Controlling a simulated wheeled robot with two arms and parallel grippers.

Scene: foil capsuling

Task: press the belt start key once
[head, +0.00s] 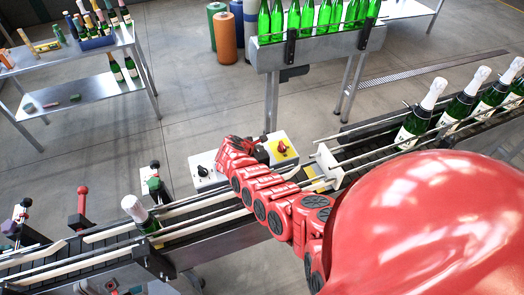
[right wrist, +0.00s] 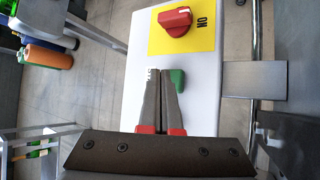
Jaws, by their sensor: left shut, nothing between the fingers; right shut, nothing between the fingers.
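The belt control box (right wrist: 205,100) is white, with a yellow plate and a red rotary switch (right wrist: 176,21) marked ON. A green key (right wrist: 178,79) sits below the plate in the right wrist view, partly covered by my fingers. My right gripper (right wrist: 160,75) is shut and empty, its tips right beside the green key; I cannot tell whether they touch it. In the head view my right gripper (head: 258,153) is over the box, next to the yellow plate (head: 281,149), and the green key is hidden there. My left gripper is not in view.
The conveyor (head: 215,228) runs past the box, with one foil-topped bottle (head: 141,214) at left and several bottles (head: 456,109) at right. Green bottles stand on a rear conveyor (head: 315,48). A shelf table (head: 85,92) is at upper left. Floor between is clear.

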